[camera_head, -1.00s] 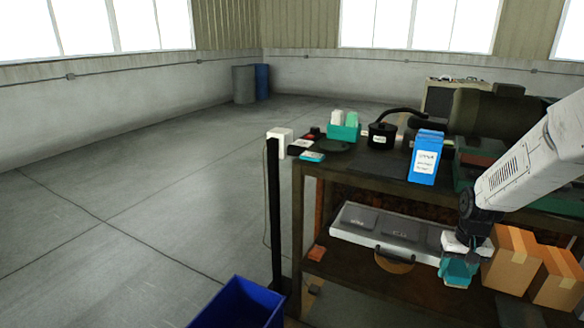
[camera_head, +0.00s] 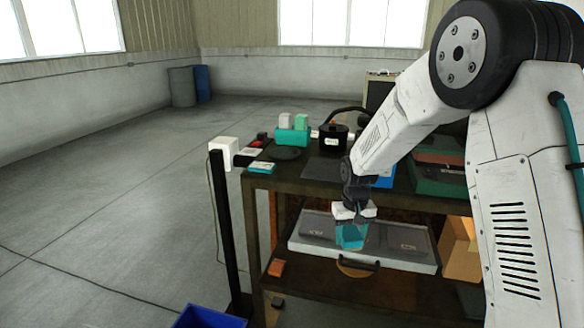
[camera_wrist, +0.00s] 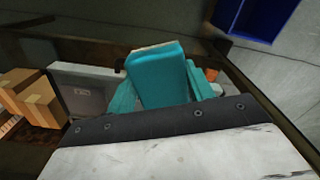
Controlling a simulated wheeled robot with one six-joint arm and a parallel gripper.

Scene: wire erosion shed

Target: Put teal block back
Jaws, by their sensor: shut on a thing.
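My gripper (camera_head: 352,228) is shut on the teal block (camera_wrist: 160,75), which shows large between the teal fingers in the wrist view. In the head view the block and fingers merge into one teal patch, hanging in front of the bench at the height of the grey case. A teal holder (camera_head: 292,138) stands on the bench top with a white block (camera_head: 284,121) and a pale green block (camera_head: 301,122) in it. The held block is below and to the right of this holder in the picture.
The dark bench (camera_head: 290,183) has a grey case (camera_head: 412,260) and cardboard boxes (camera_head: 460,250) on its shelf. A black post (camera_head: 222,220) is at the bench's left end, and a blue bin (camera_head: 205,318) is on the floor.

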